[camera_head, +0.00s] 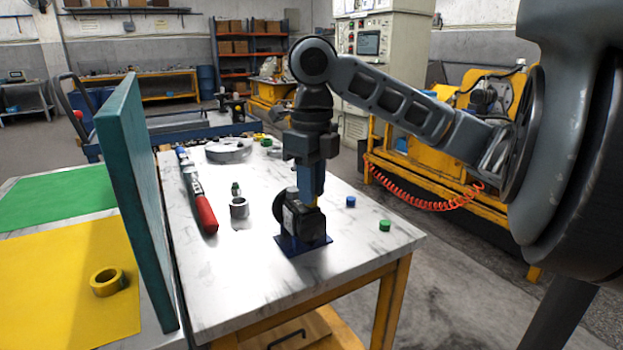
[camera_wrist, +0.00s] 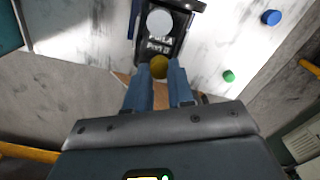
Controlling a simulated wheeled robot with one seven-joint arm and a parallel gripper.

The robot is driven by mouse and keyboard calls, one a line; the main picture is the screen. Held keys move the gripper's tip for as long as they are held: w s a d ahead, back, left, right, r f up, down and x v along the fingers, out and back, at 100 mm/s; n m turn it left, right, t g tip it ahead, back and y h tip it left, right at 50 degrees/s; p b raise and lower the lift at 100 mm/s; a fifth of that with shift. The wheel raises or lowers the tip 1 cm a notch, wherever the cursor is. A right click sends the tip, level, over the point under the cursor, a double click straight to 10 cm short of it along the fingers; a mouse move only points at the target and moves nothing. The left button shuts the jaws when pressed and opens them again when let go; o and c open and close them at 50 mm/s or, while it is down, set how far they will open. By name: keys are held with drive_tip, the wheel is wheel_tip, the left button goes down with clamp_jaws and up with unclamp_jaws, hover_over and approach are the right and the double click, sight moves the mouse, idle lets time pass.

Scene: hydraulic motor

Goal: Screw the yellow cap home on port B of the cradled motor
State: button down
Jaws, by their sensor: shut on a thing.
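The black motor (camera_head: 297,219) sits in a blue cradle (camera_head: 289,247) near the front of the marble-topped table. Its dark top face with pale lettering shows in the wrist view (camera_wrist: 160,45), with a pale grey-white round cap or port (camera_wrist: 159,22) on it. My gripper (camera_head: 312,197) points straight down over the motor. In the wrist view its blue fingers (camera_wrist: 160,75) are shut on the yellow cap (camera_wrist: 159,66), at the near edge of the motor. The fingers mostly hide the cap in the head view. I cannot tell how far the cap sits on the port.
A blue cap (camera_head: 351,201) and a green cap (camera_head: 385,225) lie loose to the right. A red-handled wrench (camera_head: 205,208), a metal cylinder (camera_head: 239,208) and a small green-topped part (camera_head: 236,188) lie to the left. A tall teal panel (camera_head: 140,200) stands along the table's left side.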

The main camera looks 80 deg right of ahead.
drive_tip(key=shift+m, duration=1.3)
drive_tip(key=shift+p, duration=0.35)
drive_tip(key=shift+r+m+p, duration=0.1)
drive_tip(key=shift+m+p, duration=0.5)
drive_tip(key=shift+m, duration=0.5)
drive_tip(key=shift+m+p, duration=0.3)
drive_tip(key=shift+m, duration=0.9)
drive_tip(key=c, duration=1.2)
unclamp_jaws()
